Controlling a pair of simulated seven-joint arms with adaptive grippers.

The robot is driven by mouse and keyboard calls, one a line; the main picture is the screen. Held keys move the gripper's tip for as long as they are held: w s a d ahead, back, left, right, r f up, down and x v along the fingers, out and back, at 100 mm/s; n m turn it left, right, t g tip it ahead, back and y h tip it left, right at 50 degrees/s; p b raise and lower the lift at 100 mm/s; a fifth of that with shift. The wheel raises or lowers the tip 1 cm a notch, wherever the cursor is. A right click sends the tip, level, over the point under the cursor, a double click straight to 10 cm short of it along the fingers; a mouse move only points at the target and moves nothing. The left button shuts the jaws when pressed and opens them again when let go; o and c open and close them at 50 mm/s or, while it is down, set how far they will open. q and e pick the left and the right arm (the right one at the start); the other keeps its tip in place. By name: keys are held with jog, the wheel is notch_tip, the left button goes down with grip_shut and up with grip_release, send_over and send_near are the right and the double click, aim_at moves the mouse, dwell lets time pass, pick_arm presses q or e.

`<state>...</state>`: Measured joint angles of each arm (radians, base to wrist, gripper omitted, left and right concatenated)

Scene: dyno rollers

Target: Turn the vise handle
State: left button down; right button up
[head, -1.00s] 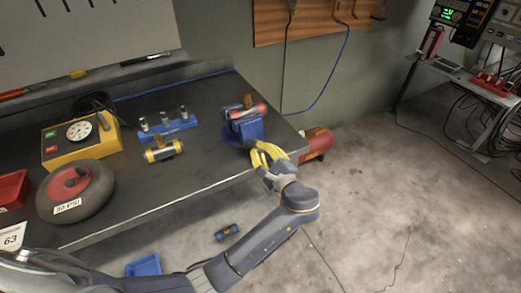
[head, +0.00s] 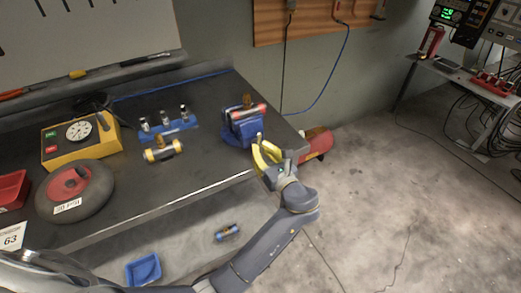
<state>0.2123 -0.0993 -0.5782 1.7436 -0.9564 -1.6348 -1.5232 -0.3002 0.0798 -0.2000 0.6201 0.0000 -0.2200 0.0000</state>
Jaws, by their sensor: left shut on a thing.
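The blue vise (head: 243,130) stands at the right front corner of the dark workbench. A roller with a red end and a brass-coloured part (head: 247,109) sits at the top of its jaws. My left gripper (head: 261,149), with yellow fingers, is at the front of the vise, just past the bench edge. It is shut on the vise handle, which the fingers mostly hide. My right gripper is not in view.
On the bench (head: 205,165) are a yellow gauge box (head: 80,137), a black wheel (head: 75,193), a blue holder with pegs (head: 168,130) and a loose yellow-ended roller (head: 163,151). A red machine (head: 317,144) stands beyond the corner. Floor at right is open.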

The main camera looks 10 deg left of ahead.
pick_arm(q)
jog(key=shift+s+d+f+m, duration=0.1)
jog(key=shift+f+m, duration=0.05)
jog(key=shift+m, duration=1.75)
jog(key=c, duration=1.2)
grip_release()
